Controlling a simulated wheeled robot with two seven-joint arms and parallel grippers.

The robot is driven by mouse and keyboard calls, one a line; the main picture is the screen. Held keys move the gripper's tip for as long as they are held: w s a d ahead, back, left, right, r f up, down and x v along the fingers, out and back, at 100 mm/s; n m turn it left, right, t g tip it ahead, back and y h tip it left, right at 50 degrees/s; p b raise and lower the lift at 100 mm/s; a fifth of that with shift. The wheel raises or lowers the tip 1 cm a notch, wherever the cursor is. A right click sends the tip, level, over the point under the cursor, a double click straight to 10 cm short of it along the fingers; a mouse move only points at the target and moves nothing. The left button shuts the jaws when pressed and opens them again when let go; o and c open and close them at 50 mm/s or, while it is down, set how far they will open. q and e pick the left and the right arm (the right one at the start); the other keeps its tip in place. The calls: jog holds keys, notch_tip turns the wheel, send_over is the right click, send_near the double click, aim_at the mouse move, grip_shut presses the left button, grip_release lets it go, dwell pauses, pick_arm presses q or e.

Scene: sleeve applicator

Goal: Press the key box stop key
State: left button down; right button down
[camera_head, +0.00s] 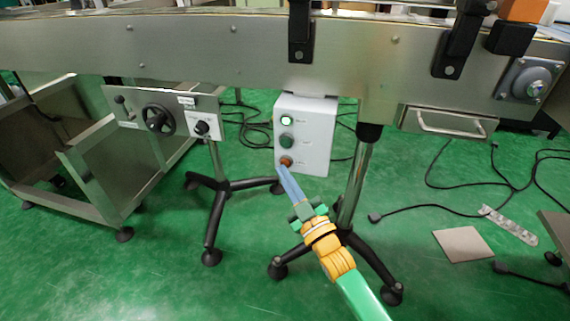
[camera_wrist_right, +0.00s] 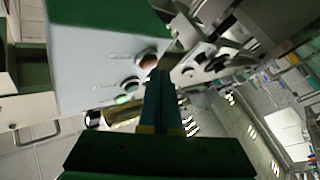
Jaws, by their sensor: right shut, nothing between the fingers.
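The key box (camera_head: 318,132) is a pale grey box under the conveyor, with three round keys in a column on its front. The top key (camera_head: 288,120) is lit green-white, the middle key (camera_head: 287,141) is dark green, and the bottom key (camera_head: 286,161) is orange-red. My right gripper (camera_head: 283,170) is shut and empty, its tips at the bottom key; contact cannot be told. In the right wrist view the box (camera_wrist_right: 95,60) is tilted, and the closed fingers (camera_wrist_right: 160,78) end just beside the reddish key (camera_wrist_right: 147,60). My left gripper is not in view.
The steel conveyor (camera_head: 220,42) runs above the box. A panel with a black handwheel (camera_head: 158,119) stands to the left on a tripod stand. A steel cart (camera_head: 95,165) is at far left. Black cables (camera_head: 440,208) and a flat plate (camera_head: 463,244) lie on the green floor.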

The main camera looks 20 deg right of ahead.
jog(key=shift+w+d, duration=0.2)
jog(key=shift+w, duration=0.1)
dwell(0.4)
jog(key=shift+s+a, duration=0.1)
jog(key=shift+s+a+p, duration=0.35)
jog(key=shift+s+p, duration=0.05)
jog(key=shift+s, duration=0.2)
jog(key=s+a+p, duration=0.1)
jog(key=s, duration=0.1)
jog(key=s+a+p, duration=0.1)
jog(key=s+a, duration=0.1)
dwell(0.4)
jog(key=shift+d, duration=0.1)
dwell(0.5)
